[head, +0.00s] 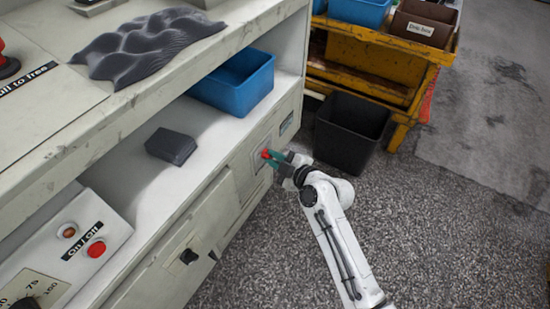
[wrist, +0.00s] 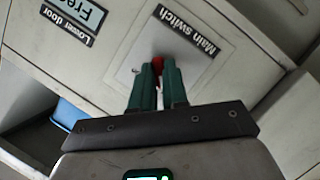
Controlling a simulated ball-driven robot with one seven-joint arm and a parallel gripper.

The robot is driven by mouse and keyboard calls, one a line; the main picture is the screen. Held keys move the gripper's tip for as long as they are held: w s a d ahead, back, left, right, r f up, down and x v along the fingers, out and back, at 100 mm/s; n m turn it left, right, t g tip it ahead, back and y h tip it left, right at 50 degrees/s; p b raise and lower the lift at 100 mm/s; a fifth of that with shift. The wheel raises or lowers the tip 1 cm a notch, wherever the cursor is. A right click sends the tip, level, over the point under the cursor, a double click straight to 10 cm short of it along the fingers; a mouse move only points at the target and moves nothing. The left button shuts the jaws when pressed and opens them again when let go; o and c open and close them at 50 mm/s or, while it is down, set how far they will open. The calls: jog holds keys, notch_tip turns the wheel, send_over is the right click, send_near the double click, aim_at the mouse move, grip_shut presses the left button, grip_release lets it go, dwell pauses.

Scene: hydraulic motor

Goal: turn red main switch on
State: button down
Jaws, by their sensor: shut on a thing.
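The red main switch (wrist: 158,62) sits on a pale panel below a "Main switch" label (wrist: 187,29) in the wrist view. In the head view the red switch (head: 266,154) shows on the cabinet's front face. My gripper (wrist: 158,70) has its two green fingers shut on the switch, one on each side, and they hide most of it. In the head view my gripper (head: 271,157) reaches the panel from the right. The switch's turned position cannot be told.
A blue bin (head: 235,85) and a dark block (head: 171,146) lie on the cabinet shelf. A black bin (head: 349,130) stands on the floor beside a yellow rack (head: 385,50). A red on/off button (head: 96,249) is at lower left. The floor right of my arm is clear.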

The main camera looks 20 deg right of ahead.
jog(key=shift+w+r, duration=0.1)
jog(key=m+g+y, duration=0.1)
jog(key=m+y, duration=0.1)
jog(key=m, duration=0.2)
jog(key=m+g+y, duration=0.2)
jog(key=m, duration=0.2)
jog(key=m+g+y, duration=0.1)
jog(key=m+y, duration=0.1)
jog(key=m, duration=0.2)
jog(key=shift+w+d+g+y, duration=0.3)
jog(key=shift+w+d+g, duration=0.05)
jog(key=shift+d+g, duration=0.05)
dwell(0.3)
dwell(0.6)
jog(key=c, duration=1.1)
grip_release()
jog(key=shift+a, duration=0.1)
jog(key=shift+c, duration=0.2)
jog(key=p+v, duration=0.1)
jog(key=v, duration=0.9)
jog(key=shift+s+d+p, duration=0.15)
jog(key=shift+d+p, duration=0.25)
